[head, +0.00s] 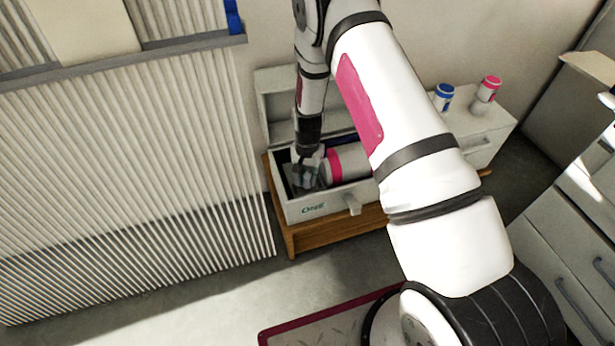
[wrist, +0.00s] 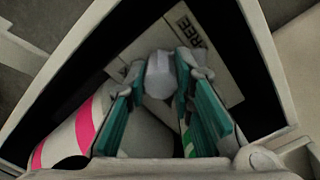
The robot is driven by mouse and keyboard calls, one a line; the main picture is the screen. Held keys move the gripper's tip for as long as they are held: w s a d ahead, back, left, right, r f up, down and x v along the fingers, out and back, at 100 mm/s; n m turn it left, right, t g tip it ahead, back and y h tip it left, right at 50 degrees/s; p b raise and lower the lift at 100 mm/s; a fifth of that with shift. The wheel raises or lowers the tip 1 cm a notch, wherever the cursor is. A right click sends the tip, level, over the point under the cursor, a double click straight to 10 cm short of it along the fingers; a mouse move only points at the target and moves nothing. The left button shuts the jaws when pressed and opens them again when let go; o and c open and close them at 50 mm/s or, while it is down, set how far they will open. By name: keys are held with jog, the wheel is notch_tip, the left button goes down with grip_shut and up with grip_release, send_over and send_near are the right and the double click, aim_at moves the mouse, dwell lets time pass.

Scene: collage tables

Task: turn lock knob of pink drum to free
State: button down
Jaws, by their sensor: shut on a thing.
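The pink drum (head: 350,160), white with a pink band, lies on its side in an open pale box (head: 325,205). Its pink-striped side also shows in the wrist view (wrist: 85,125). My gripper (head: 307,170) reaches down into the box at the drum's left end. In the wrist view my gripper (wrist: 160,92) has its green-padded fingers shut on a pale lock knob (wrist: 159,75). Behind the knob is a light plate (wrist: 205,50) with the printed word "FREE". The fingers hide part of the plate, and I cannot tell where the knob points.
The box sits on a low wooden stand (head: 290,232), its lid (head: 275,95) raised behind. A blue-banded container (head: 443,96) and a pink-banded one (head: 487,93) stand on a white cabinet (head: 490,135) to the right. A ribbed panel (head: 130,170) stands left.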

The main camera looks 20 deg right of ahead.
aim_at(307, 176)
jog(key=n, duration=0.6)
dwell(0.6)
jog(key=c, duration=1.4)
grip_release()
jog(key=shift+o, duration=0.2)
notch_tip(307, 176, up, 12)
